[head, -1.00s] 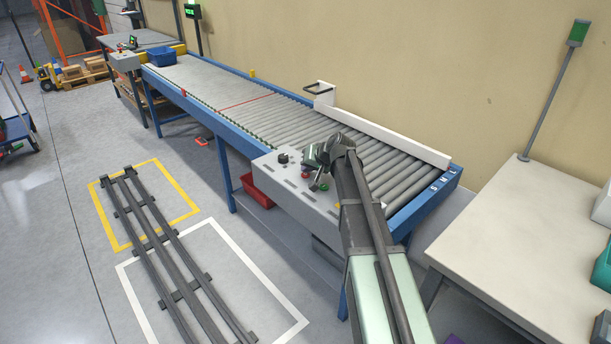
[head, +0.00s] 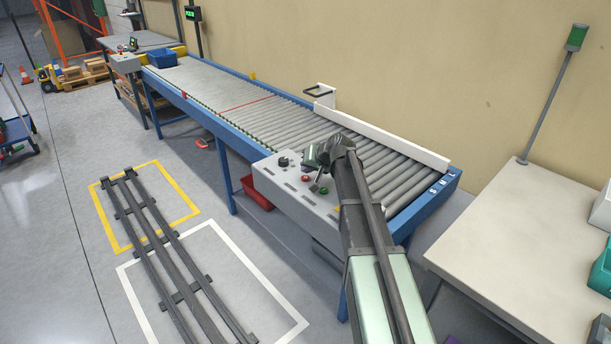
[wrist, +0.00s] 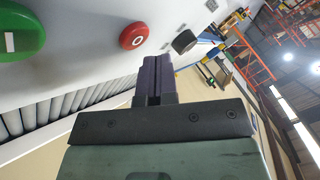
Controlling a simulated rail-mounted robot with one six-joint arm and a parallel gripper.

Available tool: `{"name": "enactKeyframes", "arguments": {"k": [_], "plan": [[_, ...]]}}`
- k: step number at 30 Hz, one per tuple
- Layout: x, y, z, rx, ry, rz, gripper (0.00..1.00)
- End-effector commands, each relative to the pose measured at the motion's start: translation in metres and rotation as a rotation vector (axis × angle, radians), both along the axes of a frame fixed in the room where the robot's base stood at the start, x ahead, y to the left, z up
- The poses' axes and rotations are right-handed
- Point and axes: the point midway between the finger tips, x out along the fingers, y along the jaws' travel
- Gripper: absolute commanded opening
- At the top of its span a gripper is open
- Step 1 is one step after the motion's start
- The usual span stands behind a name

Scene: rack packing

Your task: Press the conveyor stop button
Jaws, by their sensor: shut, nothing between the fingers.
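The red button (head: 305,178) also shows on the panel (head: 290,192) at the conveyor's near end in the head view. My gripper (wrist: 153,60) is shut and empty, its dark fingertips just below and right of the red button in the wrist picture. They appear clear of the button's face; the exact gap to the panel cannot be told. In the head view my gripper (head: 317,184) hangs over the panel beside the button, partly hidden by my arm.
A green button with a white bar (wrist: 20,32) and a black knob (wrist: 184,41) flank the red button. A white table (head: 530,235) stands right.

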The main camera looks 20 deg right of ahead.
Motion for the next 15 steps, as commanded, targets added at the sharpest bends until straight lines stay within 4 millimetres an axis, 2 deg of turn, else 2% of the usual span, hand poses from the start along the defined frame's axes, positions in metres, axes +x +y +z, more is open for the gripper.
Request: {"name": "enactKeyframes", "arguments": {"k": [8,15], "plan": [[0.0,0.0,0.001,0.0,0.0,0.0,0.0],[0.0,0.0,0.024,0.0,0.0,0.0,0.0]]}}
